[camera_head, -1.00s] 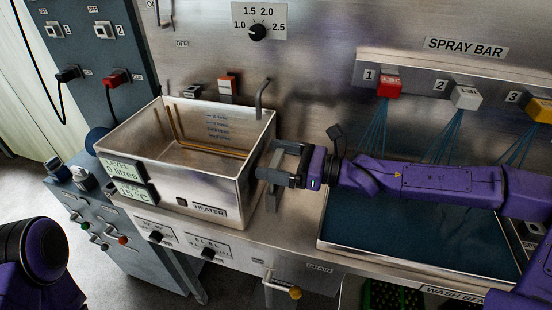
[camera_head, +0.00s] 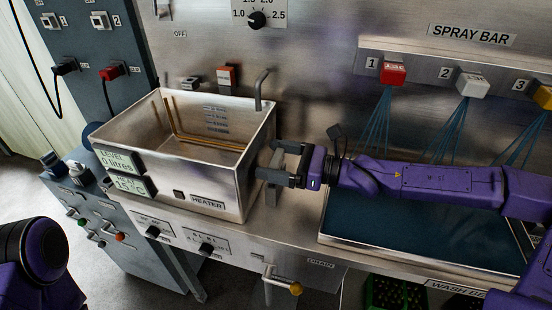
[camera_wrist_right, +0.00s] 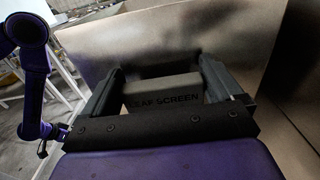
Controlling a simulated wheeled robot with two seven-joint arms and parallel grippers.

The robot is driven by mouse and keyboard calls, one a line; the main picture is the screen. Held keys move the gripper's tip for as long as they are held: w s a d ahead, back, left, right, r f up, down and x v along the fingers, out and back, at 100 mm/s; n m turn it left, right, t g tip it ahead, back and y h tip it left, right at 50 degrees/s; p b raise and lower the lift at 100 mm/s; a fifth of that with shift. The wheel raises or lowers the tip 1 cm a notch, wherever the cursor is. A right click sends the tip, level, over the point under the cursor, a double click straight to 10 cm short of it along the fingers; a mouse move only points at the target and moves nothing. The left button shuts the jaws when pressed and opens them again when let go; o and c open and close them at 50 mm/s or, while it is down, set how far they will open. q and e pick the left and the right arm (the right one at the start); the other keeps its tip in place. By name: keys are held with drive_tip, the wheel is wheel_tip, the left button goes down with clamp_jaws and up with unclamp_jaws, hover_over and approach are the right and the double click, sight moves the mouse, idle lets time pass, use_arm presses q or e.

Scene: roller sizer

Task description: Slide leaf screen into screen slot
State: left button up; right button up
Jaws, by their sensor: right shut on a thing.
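My right gripper (camera_head: 272,172) is shut on a grey block marked LEAF SCREEN (camera_wrist_right: 165,97), seen between its fingers in the right wrist view. It is just outside the right wall of the steel tank (camera_head: 222,180) in the head view; I cannot tell whether they touch. The rest of the screen is hard to make out. Inside the tank, thin brownish rails (camera_head: 171,123) run down the back wall and along the floor; I cannot tell whether they form the screen slot. My left arm shows at the lower left of the head view, its gripper out of frame.
A bent pipe (camera_head: 259,88) rises at the tank's back right corner. A blue-floored wash tray (camera_head: 410,235) lies under my right arm, below red, white and yellow spray heads (camera_head: 393,72). Knobs and a yellow-tipped lever (camera_head: 295,288) line the front.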

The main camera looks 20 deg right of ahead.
drive_tip(key=shift+f+b, duration=0.55)
drive_tip(key=o, duration=0.7)
drive_tip(key=shift+o, duration=0.2)
drive_tip(key=shift+s+d+r+p, duration=0.2)
drive_tip(key=shift+d+p, duration=0.1)
drive_tip(key=shift+p, duration=0.1)
drive_tip(key=p+v, duration=0.9)
drive_tip(key=p, duration=0.2)
drive_tip(key=shift+s+d+f, duration=0.25)
drive_tip(key=shift+s+d, duration=0.05)
